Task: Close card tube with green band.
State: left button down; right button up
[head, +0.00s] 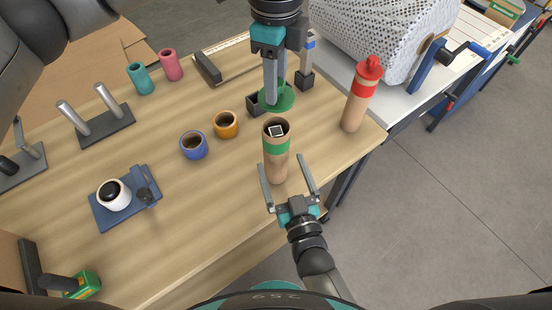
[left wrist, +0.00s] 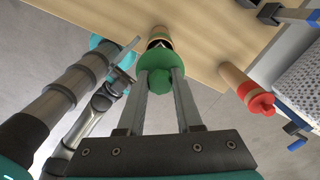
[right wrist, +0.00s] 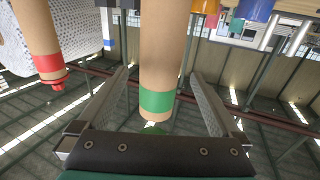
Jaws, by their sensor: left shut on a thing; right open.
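The card tube with the green band (head: 276,148) stands upright on the table, its mouth open and a black-and-white item showing inside. My left gripper (head: 273,92) is shut on the green cap (head: 289,99) and holds it above and slightly behind the tube. In the left wrist view the cap (left wrist: 160,66) is between the fingers and partly covers the tube mouth (left wrist: 159,38). My right gripper (head: 287,180) is open, with one finger on each side of the tube. In the right wrist view the tube (right wrist: 160,60) stands between the fingers, apparently touching neither.
A second tube with a red band and red cap (head: 360,95) stands to the right near the table edge. A blue mug (head: 194,146) and an orange mug (head: 226,124) stand to the left.

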aim_at(280, 161)
jog(key=shift+x, duration=2.55)
grip_shut()
pick_arm(q)
jog(key=shift+f, duration=2.55)
